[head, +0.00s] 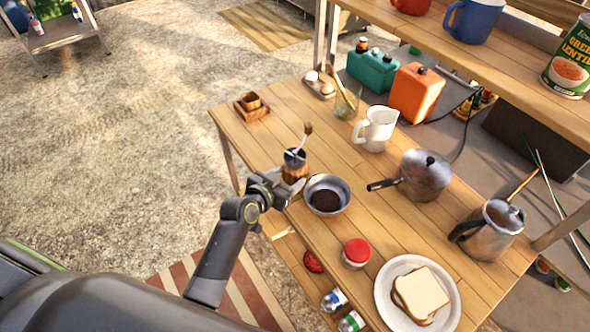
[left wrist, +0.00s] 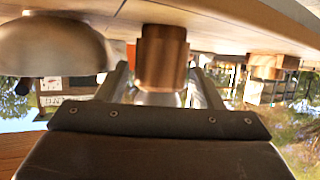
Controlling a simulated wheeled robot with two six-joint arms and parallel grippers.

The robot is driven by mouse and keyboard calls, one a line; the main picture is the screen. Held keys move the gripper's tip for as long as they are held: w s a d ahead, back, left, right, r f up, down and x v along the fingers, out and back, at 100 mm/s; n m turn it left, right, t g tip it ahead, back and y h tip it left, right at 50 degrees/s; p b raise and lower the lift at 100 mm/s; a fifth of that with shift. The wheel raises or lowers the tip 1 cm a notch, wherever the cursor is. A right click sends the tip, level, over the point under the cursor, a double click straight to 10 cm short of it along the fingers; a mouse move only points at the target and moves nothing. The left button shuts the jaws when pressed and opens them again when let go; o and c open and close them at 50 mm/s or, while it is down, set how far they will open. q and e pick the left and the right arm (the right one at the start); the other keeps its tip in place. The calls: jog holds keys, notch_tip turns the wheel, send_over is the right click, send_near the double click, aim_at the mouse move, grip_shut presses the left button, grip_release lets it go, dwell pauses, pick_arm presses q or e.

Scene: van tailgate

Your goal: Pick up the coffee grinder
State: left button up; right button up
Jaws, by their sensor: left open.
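The coffee grinder (head: 294,171) stands upright on the wooden table, with a wooden body, a dark metal top and a crank ending in a wooden knob. My left gripper (head: 284,189) is at its near side, low over the table edge, with its jaws open. In the left wrist view, which looks upside down, the grinder (left wrist: 163,58) shows between the two spread fingers of my gripper (left wrist: 163,85). I cannot tell whether either finger touches it. My right gripper is not in view.
A metal bowl (head: 327,195) with dark contents stands close right of the grinder; it also shows in the left wrist view (left wrist: 50,45). A small wooden cup on a tray (head: 252,105) is farther back left. A white jug (head: 375,129) and a pot (head: 424,176) stand behind right.

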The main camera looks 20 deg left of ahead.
aim_at(295, 171)
pick_arm(q)
jog(key=shift+p+x, duration=0.35)
jog(key=shift+x, duration=2.05)
jog(key=shift+a, duration=0.1)
jog(key=shift+c, duration=0.2)
jog(key=c, duration=0.9)
